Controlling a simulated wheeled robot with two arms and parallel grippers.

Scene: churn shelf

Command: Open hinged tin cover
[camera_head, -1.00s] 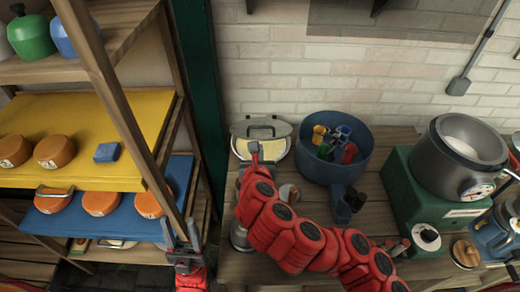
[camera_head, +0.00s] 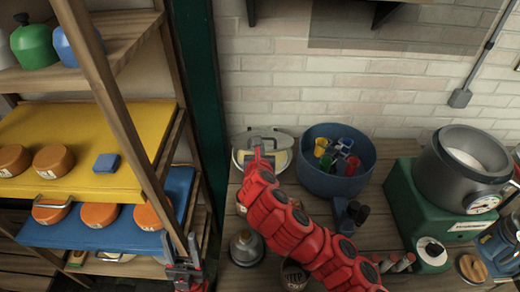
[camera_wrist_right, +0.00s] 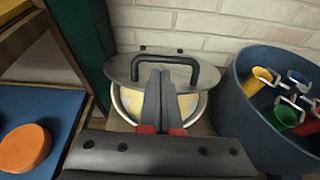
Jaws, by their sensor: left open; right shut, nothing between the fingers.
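The round tin (camera_head: 240,165) stands at the back left of the wooden table, against the brick wall. Its grey cover (camera_head: 245,138) has a black handle and also shows in the right wrist view (camera_wrist_right: 120,70), tilted partly up, with a pale yellow and bluish surface (camera_wrist_right: 185,105) visible below it. My right gripper (camera_head: 257,150) is shut and empty, its fingers in front of the tin, overlapping the cover and handle in the right wrist view (camera_wrist_right: 160,75). Whether they touch the cover I cannot tell. My left gripper (camera_head: 183,262) is open and empty beside the shelf.
A blue tub (camera_head: 312,177) with several coloured items stands right of the tin. A green appliance with a metal pot (camera_head: 440,185) is farther right. A dark jar (camera_head: 245,247) stands near the table front. The shelf (camera_head: 128,125) with orange rounds is at left.

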